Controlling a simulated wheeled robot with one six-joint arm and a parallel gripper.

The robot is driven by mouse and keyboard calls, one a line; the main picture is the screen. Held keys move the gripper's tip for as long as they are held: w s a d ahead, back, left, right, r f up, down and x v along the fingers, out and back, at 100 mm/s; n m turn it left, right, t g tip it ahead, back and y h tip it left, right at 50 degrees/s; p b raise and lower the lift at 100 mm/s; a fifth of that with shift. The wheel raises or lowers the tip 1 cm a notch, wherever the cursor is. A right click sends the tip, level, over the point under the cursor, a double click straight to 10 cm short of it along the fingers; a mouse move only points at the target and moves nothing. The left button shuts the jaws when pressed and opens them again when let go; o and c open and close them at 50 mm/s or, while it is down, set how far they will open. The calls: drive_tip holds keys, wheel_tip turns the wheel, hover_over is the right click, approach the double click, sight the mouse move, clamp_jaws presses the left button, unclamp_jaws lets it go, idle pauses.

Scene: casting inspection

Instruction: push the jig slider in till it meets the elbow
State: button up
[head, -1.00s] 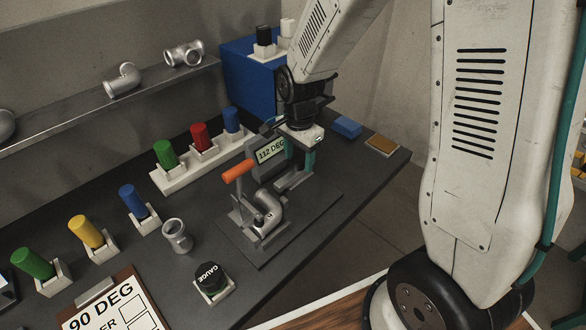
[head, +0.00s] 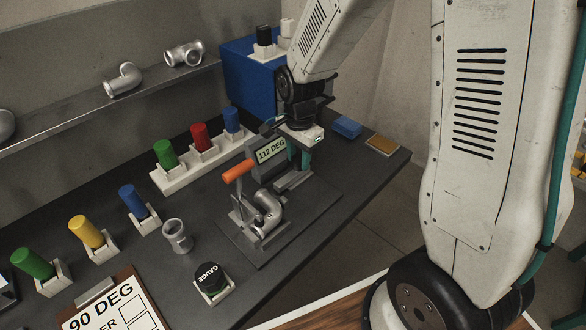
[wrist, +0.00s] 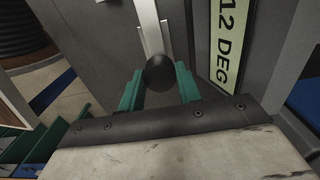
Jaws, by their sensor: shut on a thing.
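The grey pipe elbow (head: 268,208) sits in the jig (head: 238,238) beneath an orange-handled clamp (head: 238,172). The jig slider (head: 292,181) lies on the far right side of the jig, in line with the elbow. My gripper (head: 299,162) is over the slider, fingers pointing down. In the wrist view, its green fingers (wrist: 159,88) are shut on the slider's round black knob (wrist: 159,72), and a pale strip (wrist: 149,25) runs beyond the knob. The elbow does not show in the wrist view. I cannot tell the exact gap between slider and elbow.
A display (head: 271,151) reading 112 DEG stands close beside my gripper. Coloured cylinders (head: 199,138) stand behind. A blue block (head: 347,127) lies to the right.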

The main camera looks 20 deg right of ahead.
drive_tip(key=shift+s+a+r, duration=0.1)
drive_tip(key=shift+s+a, duration=0.15)
drive_tip(key=shift+a, duration=0.8)
idle(1.9)
drive_tip(key=o, duration=0.9)
wheel_tip(320, 180, up, 7)
drive_tip(key=shift+s+f, duration=0.1)
idle(0.6)
